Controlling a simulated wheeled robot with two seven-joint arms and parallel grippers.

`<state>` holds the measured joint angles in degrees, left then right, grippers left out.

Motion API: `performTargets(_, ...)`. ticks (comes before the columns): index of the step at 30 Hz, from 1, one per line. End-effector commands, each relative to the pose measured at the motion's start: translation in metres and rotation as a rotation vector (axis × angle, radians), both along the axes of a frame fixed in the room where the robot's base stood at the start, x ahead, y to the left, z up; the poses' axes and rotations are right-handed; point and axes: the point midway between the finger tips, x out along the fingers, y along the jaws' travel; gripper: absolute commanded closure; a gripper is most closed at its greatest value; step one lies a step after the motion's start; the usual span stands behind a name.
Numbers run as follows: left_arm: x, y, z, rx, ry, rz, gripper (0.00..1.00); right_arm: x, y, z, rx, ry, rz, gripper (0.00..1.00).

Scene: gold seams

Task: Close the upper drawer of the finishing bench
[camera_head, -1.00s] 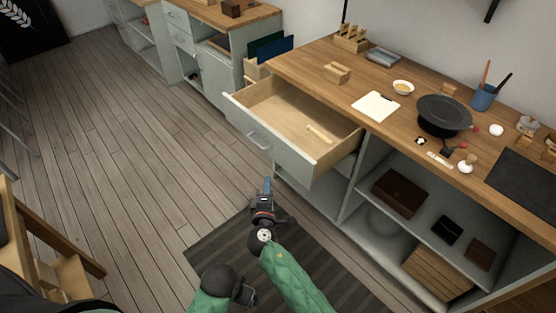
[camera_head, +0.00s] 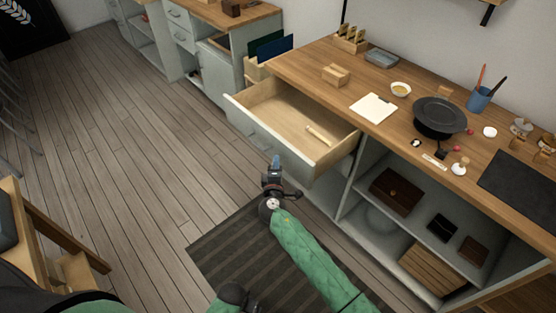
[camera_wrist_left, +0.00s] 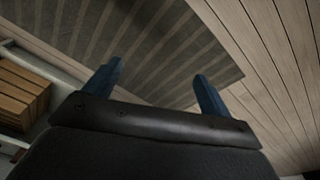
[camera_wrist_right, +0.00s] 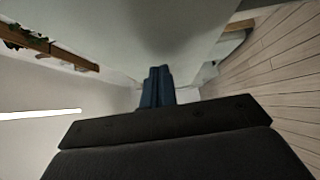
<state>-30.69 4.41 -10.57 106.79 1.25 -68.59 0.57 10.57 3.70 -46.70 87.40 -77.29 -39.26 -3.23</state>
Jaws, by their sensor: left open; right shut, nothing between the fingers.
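The upper drawer (camera_head: 292,118) of the finishing bench (camera_head: 335,75) stands pulled out, its pale wooden inside showing with a small light wooden piece (camera_head: 318,135) in it. My right gripper (camera_head: 276,162) is shut and empty, just in front of the drawer's grey front near its handle, which is partly hidden. In the right wrist view the blue fingers (camera_wrist_right: 158,86) are together and point at a grey surface close ahead; I cannot tell if they touch it. My left gripper (camera_wrist_left: 158,85) is open and empty, over the dark striped mat.
A dark striped mat (camera_head: 235,265) lies on the floor before the bench. Open shelves right of the drawer hold a brown box (camera_head: 396,190). The benchtop carries a black pan (camera_head: 440,116), a white sheet (camera_head: 373,108) and a blue cup (camera_head: 478,98).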

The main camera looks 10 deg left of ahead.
Motion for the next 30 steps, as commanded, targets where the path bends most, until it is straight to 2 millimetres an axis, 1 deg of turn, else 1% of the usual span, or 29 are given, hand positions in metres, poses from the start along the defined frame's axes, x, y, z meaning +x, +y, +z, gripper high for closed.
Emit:
performTargets(3, -0.002, 0.002, -0.009, 0.002, 0.001, 0.000, 0.17, 0.005, -0.003, 0.001, -0.002, 0.000, 0.000, 1.00)
performTargets(7, -0.004, 0.002, -0.015, 0.003, 0.001, 0.000, 0.17, 0.007, -0.005, 0.000, -0.001, 0.000, 0.000, 1.00)
performTargets(19, -0.003, 0.002, -0.017, 0.002, 0.000, 0.001, 0.17, 0.007, -0.006, 0.000, 0.000, 0.000, 0.000, 1.00)
performTargets(24, -0.003, 0.002, -0.016, 0.003, 0.008, 0.000, 0.17, 0.013, -0.010, -0.002, 0.000, 0.000, -0.001, 1.00)
performTargets(25, -0.002, 0.001, -0.009, 0.002, 0.004, 0.000, 0.17, 0.015, -0.012, -0.002, 0.001, 0.000, -0.001, 1.00)
performTargets(26, 0.000, 0.000, 0.001, 0.000, -0.001, -0.001, 0.17, 0.017, -0.014, -0.002, 0.001, 0.000, -0.002, 1.00)
performTargets(27, 0.002, -0.002, 0.011, -0.003, -0.005, -0.001, 0.17, 0.021, -0.017, -0.002, 0.001, 0.000, -0.003, 1.00)
performTargets(29, 0.005, -0.003, 0.024, -0.005, -0.005, -0.001, 0.17, 0.028, -0.022, -0.003, 0.000, -0.001, -0.002, 1.00)
performTargets(30, 0.007, -0.004, 0.034, -0.007, -0.007, -0.001, 0.17, 0.033, -0.026, -0.003, 0.000, -0.001, -0.002, 1.00)
